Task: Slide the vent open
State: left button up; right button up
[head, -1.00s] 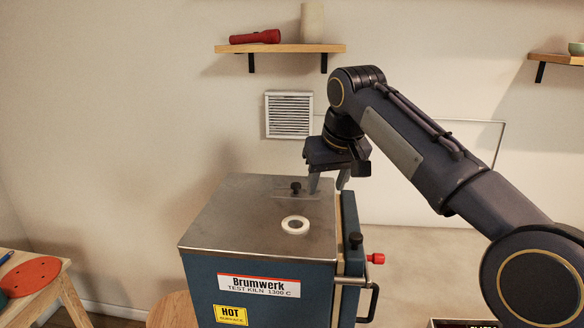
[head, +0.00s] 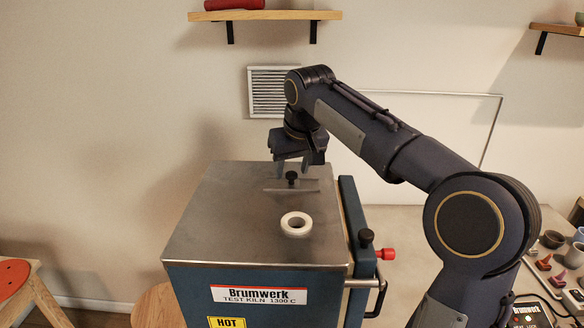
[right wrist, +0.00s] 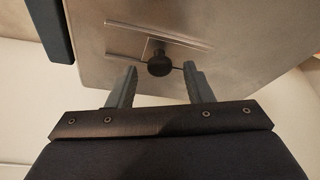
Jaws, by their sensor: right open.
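The vent's black knob (head: 291,178) stands on a small plate in a slot (head: 275,190) on the steel top of the kiln (head: 215,225). My right gripper (head: 291,172) is open and hangs over the rear of the kiln top, close to the knob. In the right wrist view the knob (right wrist: 160,62) lies beyond and between the two spread fingertips (right wrist: 159,70), and neither finger visibly grips it. The slide's plate (right wrist: 150,48) and its rails also show there. My left gripper is not in view.
A white ring (head: 296,223) lies on the kiln top in front of the knob. A wall grille (head: 268,92) and a shelf (head: 265,16) are behind.

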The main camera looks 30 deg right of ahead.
jog(key=shift+f, duration=0.25)
grip_shut()
jog(key=shift+s+d, duration=0.4)
jog(key=shift+d, duration=0.3)
jog(key=shift+s+d, duration=0.35)
jog(key=shift+d, duration=0.3)
jog(key=shift+s+d, duration=0.4)
jog(key=shift+d, duration=0.3)
grip_release()
jog(key=v, duration=0.8)
